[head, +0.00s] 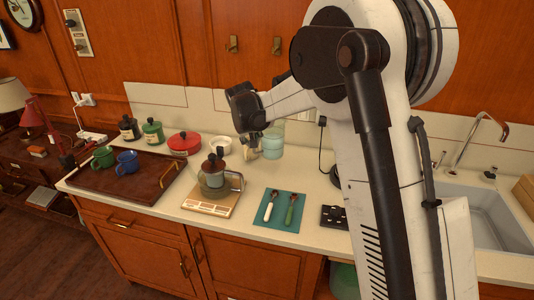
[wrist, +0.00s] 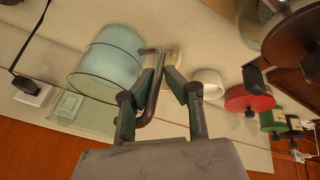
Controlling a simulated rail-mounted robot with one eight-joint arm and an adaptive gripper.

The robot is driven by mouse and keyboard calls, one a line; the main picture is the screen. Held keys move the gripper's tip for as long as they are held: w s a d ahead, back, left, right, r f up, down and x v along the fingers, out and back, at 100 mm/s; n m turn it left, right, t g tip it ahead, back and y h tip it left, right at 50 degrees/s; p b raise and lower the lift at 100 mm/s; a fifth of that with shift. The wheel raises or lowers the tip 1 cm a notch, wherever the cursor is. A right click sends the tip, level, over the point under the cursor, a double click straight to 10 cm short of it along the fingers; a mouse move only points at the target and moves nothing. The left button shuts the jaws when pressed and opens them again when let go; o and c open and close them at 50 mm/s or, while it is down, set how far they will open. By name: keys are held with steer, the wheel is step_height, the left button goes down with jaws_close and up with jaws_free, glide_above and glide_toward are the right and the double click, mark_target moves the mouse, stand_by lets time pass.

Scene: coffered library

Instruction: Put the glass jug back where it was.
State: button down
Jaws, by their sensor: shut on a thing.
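The glass jug (head: 271,146) is pale blue-green and stands upright at the back of the counter, near the tiled backsplash. In the wrist view the jug (wrist: 103,62) is at the upper left, with its dark handle reaching toward my fingers. My gripper (head: 254,146) is at the jug's left side in the head view. In the wrist view my gripper (wrist: 164,80) is shut on the jug's handle. I cannot tell whether the jug's base touches the counter.
A white cup (head: 221,145) and red pot (head: 184,144) stand left of the jug. A teal mat (head: 278,222) holds two scoops. A brown tray (head: 125,187) with mugs is far left; the sink (head: 487,218) is right.

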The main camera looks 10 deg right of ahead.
mark_target(265, 151)
steer(key=w+d+f, duration=0.4)
steer(key=w+d, duration=0.1)
steer(key=shift+f+p, duration=0.1)
steer(key=shift+p, duration=0.3)
steer(key=shift+f+p, duration=0.3)
steer(key=shift+f, duration=1.8)
steer(key=c, duration=1.8)
jaws_free()
